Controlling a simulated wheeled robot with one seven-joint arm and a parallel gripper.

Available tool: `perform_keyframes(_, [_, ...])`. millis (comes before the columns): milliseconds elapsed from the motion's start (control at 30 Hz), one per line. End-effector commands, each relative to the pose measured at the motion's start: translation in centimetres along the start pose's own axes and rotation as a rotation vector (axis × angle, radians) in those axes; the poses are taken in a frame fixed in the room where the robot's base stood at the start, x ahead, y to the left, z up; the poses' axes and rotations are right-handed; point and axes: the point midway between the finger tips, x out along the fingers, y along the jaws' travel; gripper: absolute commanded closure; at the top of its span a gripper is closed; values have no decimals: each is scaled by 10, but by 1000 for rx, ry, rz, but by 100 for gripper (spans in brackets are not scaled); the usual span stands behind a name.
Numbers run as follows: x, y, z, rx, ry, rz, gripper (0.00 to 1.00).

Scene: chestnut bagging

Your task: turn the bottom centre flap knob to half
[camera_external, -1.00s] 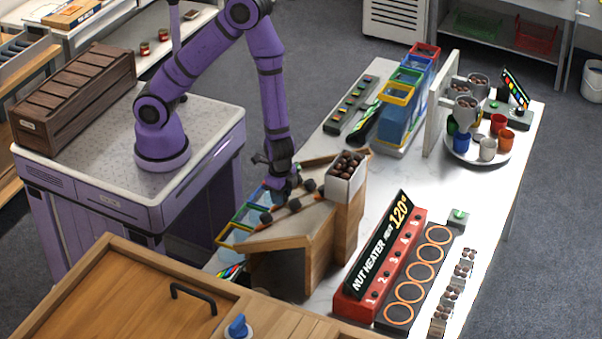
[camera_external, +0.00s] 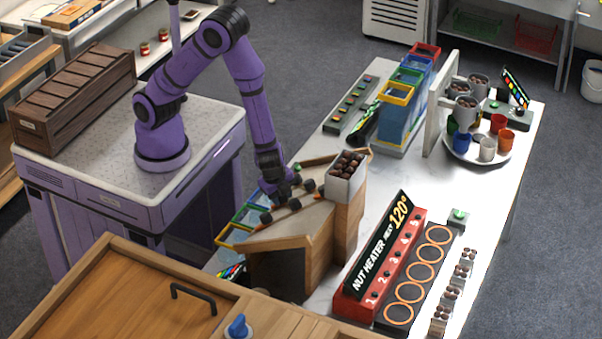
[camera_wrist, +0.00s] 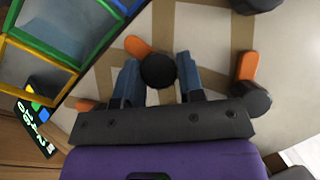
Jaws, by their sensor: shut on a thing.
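In the wrist view the two blue fingers of my gripper (camera_wrist: 158,80) stand on either side of a round black flap knob (camera_wrist: 158,70) and are shut on it. Its orange pointer (camera_wrist: 137,46) sticks out to the upper left. In the external view my gripper (camera_external: 282,196) is down at the sloped face of the wooden chestnut box (camera_external: 285,226). The held knob is hard to pick out there. Another black knob (camera_wrist: 252,101) sits to the right with its orange pointer upward, and one more sits partly hidden at the left.
Bags with coloured rims (camera_external: 234,235) hang along the box's lower edge. A white bin of chestnuts (camera_external: 346,186) sits on top of the box. The red nut heater (camera_external: 362,301) stands to the right. Other knobs (camera_external: 309,185) are close to my gripper.

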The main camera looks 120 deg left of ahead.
Motion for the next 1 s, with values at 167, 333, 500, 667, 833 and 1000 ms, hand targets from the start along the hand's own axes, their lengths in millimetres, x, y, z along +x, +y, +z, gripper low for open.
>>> perform_keyframes(167, [0, 2, 0, 78, -2, -42, 88])
perform_keyframes(333, [0, 2, 0, 131, -4, -74, 88])
perform_keyframes(500, [0, 2, 0, 167, -6, -96, 88])
perform_keyframes(667, [0, 2, 0, 188, -5, -108, 88])
perform_keyframes(833, [0, 2, 0, 197, -5, -112, 88])
perform_keyframes(1000, [0, 2, 0, 197, -5, -113, 88])
